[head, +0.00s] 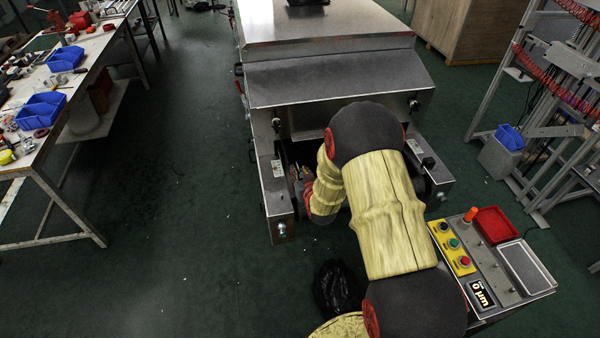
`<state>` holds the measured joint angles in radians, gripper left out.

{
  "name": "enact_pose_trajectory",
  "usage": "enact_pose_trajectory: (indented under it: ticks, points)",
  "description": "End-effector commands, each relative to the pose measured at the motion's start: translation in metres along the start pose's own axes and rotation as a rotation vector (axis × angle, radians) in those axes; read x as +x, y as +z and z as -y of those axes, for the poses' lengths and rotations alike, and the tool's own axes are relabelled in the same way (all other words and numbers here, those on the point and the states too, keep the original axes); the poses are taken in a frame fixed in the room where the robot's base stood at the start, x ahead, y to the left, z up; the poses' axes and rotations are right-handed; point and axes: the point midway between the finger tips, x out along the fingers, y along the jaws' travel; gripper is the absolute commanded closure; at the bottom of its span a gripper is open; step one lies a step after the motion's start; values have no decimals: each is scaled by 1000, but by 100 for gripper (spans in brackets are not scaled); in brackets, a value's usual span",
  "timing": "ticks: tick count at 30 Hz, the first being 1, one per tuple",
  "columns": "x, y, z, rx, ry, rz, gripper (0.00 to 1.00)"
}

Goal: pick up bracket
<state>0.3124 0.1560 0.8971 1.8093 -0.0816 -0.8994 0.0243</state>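My arm, in pale yellow sleeves with dark joints, reaches from the bottom right to the front end of the metal tunnel dryer (340,80). My gripper (297,174) is small and mostly hidden at the end of the arm, low between the dryer's two front side rails. I cannot tell whether its fingers are open or shut, or whether they touch anything. I cannot make out a bracket; the arm covers much of the dryer's front opening.
A control box (490,255) with buttons, a red tray (495,225) and a grey tray (525,266) stands at the lower right. A cluttered workbench (50,150) is at left, a metal rack (560,130) at right. A black bag (338,290) lies below. Green floor at left is clear.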

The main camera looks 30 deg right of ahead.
Motion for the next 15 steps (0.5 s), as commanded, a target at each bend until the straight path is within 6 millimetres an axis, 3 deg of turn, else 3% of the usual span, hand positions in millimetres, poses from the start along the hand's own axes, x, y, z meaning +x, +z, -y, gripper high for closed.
enact_pose_trajectory:
  ticks: [7,15]
  points:
    - [36,4,-2,0,0,0,76]
    - [41,1,-2,0,0,-1,76]
